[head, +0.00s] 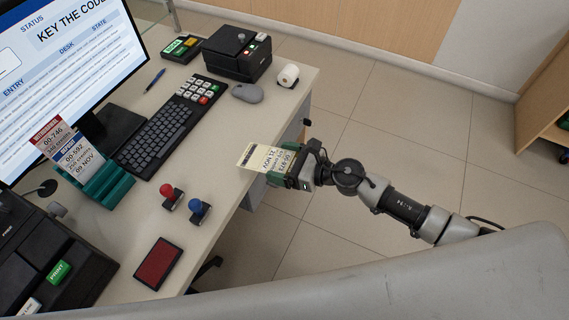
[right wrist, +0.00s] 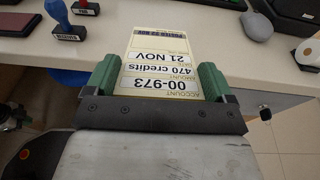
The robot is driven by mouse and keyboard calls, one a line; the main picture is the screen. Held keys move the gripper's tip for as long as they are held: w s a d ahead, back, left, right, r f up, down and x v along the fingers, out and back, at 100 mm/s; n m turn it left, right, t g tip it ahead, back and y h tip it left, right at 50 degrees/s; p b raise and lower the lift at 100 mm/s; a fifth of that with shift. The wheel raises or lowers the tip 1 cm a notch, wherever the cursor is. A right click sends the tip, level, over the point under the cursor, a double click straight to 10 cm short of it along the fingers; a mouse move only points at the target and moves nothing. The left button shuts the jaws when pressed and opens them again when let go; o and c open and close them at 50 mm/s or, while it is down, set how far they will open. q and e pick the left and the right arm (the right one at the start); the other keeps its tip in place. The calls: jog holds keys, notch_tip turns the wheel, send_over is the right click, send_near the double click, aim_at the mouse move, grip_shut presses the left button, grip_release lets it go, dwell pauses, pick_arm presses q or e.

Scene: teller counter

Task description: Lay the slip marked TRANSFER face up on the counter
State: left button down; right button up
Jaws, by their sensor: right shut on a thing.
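My right gripper (head: 294,166) is shut on a pale yellow slip (head: 258,157) and holds it at the counter's right edge. In the right wrist view the slip (right wrist: 155,62) sticks out from between the green fingers, printed side up, reading 00-973, 470 credits, 21 NOV. Two other slips, one red-headed (head: 48,137) and one blue-headed (head: 76,153), stand in a teal rack (head: 107,186).
A red-handled stamp (head: 170,195) and a blue-handled stamp (head: 197,208) stand left of the gripper, with a red ink pad (head: 159,263) nearer me. A keyboard (head: 158,137), mouse (head: 247,93) and paper roll (head: 288,74) lie beyond. Counter between keyboard and gripper is clear.

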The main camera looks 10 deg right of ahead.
jog(key=shift+w+d+f+t, duration=0.15)
jog(key=shift+f+t, duration=0.25)
jog(key=shift+f, duration=0.05)
jog(key=shift+w+a+f+b, duration=0.35)
jog(key=shift+f, duration=0.05)
jog(key=shift+w+a+f+b, duration=0.55)
jog(key=shift+a+f, duration=0.2)
jog(key=shift+a, duration=0.05)
jog(key=shift+w+a+f+b, duration=0.55)
jog(key=shift+a+f, duration=0.15)
jog(key=shift+a, duration=0.1)
jog(key=shift+f+b+x, duration=0.2)
jog(key=shift+b+x, duration=0.2)
jog(key=shift+x, duration=0.65)
jog(key=o, duration=0.6)
jog(key=shift+d, duration=0.15)
